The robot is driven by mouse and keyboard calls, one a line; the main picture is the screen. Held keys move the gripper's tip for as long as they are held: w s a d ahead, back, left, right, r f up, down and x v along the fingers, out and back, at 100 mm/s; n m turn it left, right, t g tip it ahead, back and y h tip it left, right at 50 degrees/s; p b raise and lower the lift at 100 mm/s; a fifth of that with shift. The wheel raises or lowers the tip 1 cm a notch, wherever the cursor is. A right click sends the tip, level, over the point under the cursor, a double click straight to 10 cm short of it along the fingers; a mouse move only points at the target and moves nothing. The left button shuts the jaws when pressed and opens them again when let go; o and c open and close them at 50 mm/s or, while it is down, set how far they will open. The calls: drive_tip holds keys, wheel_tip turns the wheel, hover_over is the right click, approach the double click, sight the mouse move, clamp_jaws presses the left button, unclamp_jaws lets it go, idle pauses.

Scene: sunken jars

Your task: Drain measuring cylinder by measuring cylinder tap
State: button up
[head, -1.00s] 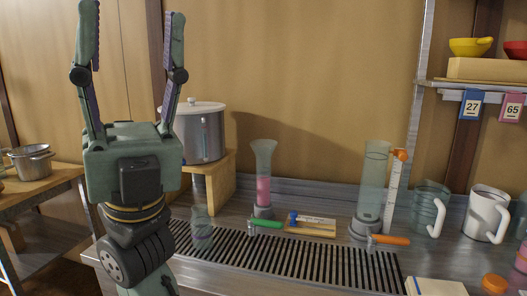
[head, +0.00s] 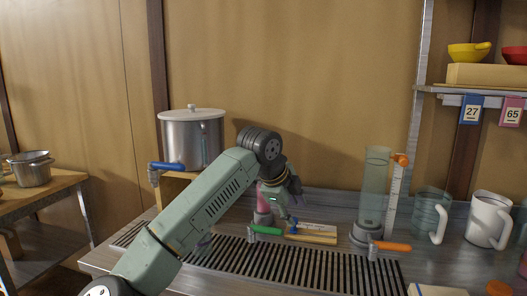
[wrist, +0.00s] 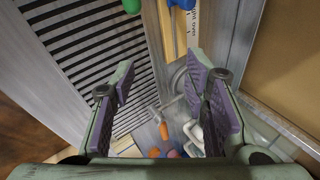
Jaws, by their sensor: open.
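A tall clear measuring cylinder (head: 374,185) stands upright on a grey base on the right of the counter; an orange-handled tap (head: 390,246) is at its foot. A white scale strip with an orange top (head: 396,180) stands beside it. Further left, a flared vessel with pink contents (head: 263,203) has a green-handled tap (head: 264,231). My gripper (head: 288,197) is in front of that vessel and hides much of it, left of the clear cylinder. In the wrist view my gripper (wrist: 160,103) is open, with nothing between its fingers. The green handle (wrist: 129,6) shows at the top edge.
A slotted drain grate (head: 300,262) runs along the counter. A wooden board with a label (head: 318,236) lies behind it, close to my gripper. A lidded pot (head: 190,140) with a blue tap handle (head: 167,166) stands left. A glass mug (head: 428,215) and white mug (head: 488,219) stand right.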

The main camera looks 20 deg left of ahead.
sight(270, 229)
drive_tip(key=a+f+n+g+y, duration=0.1)
drive_tip(key=a+f+n+y, duration=0.1)
drive_tip(key=a, duration=0.4)
drive_tip(key=shift+s+a+f+y, duration=0.15)
drive_tip(key=shift+s+a+y, duration=0.1)
drive_tip(key=shift+y, duration=0.05)
drive_tip(key=b+x, duration=0.1)
drive_tip(key=x, duration=0.6)
drive_tip(key=shift+w+f, duration=0.1)
drive_tip(key=shift+f, duration=0.15)
drive_tip(key=shift+r, duration=0.1)
clamp_jaws()
